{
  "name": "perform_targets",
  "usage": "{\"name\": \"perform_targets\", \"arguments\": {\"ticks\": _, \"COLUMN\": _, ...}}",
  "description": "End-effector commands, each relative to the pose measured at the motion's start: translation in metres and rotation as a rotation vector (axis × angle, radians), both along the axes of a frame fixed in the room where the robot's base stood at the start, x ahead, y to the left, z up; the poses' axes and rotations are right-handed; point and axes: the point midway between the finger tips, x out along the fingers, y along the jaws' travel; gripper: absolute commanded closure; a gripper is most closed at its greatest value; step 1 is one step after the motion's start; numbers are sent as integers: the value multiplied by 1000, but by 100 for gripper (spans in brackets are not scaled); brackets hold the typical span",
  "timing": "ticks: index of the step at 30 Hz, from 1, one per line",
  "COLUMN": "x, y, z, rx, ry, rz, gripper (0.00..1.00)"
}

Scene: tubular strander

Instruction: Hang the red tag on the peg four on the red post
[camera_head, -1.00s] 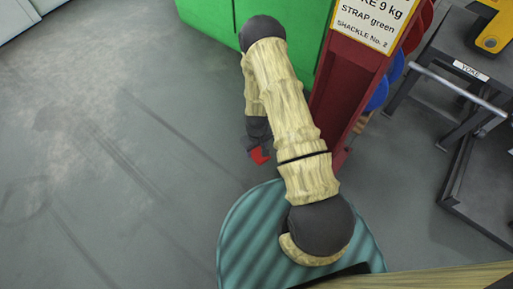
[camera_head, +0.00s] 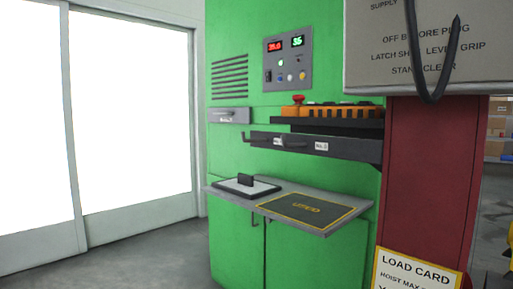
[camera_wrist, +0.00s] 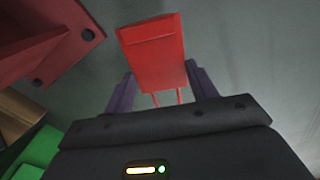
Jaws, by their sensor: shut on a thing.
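My gripper (camera_wrist: 162,84) shows in the wrist view, its two dark fingers shut on the red tag (camera_wrist: 152,45). The tag is a flat red block that sticks out beyond the fingertips over grey floor. The red post (camera_head: 428,170) stands at the right in the head view, with a grey sign box at its top. The post's bolted red foot (camera_wrist: 60,50) seems to show at the upper left of the wrist view, apart from the tag. No numbered pegs can be made out on the post. My gripper is outside the head view.
A green cabinet (camera_head: 235,180) left of the post has a grey shelf (camera_head: 330,232) and a dark rack (camera_head: 345,150) jutting out. A grey sign box (camera_head: 385,60) with a hanging black cable and a load card (camera_head: 418,272) are on the post. Floor at the left is open.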

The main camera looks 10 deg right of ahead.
Motion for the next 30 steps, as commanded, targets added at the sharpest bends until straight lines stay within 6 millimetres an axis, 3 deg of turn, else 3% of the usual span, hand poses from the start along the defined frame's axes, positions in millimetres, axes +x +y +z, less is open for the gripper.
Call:
{"name": "perform_targets", "arguments": {"ticks": 7, "x": 2, "y": 0, "z": 7, "rx": -1, "ry": -1, "rz": -3, "gripper": 68}}
{"name": "perform_targets", "arguments": {"ticks": 11, "x": 10, "y": -2, "z": 37, "rx": -4, "ry": -5, "rz": -20, "gripper": 68}}
{"name": "perform_targets", "arguments": {"ticks": 14, "x": 21, "y": -3, "z": 77, "rx": -6, "ry": -7, "rz": -46, "gripper": 68}}
{"name": "perform_targets", "arguments": {"ticks": 21, "x": 45, "y": -7, "z": 191, "rx": -10, "ry": -8, "rz": -133, "gripper": 68}}
{"name": "perform_targets", "arguments": {"ticks": 30, "x": 61, "y": -8, "z": 331, "rx": -6, "ry": -7, "rz": -253, "gripper": 68}}
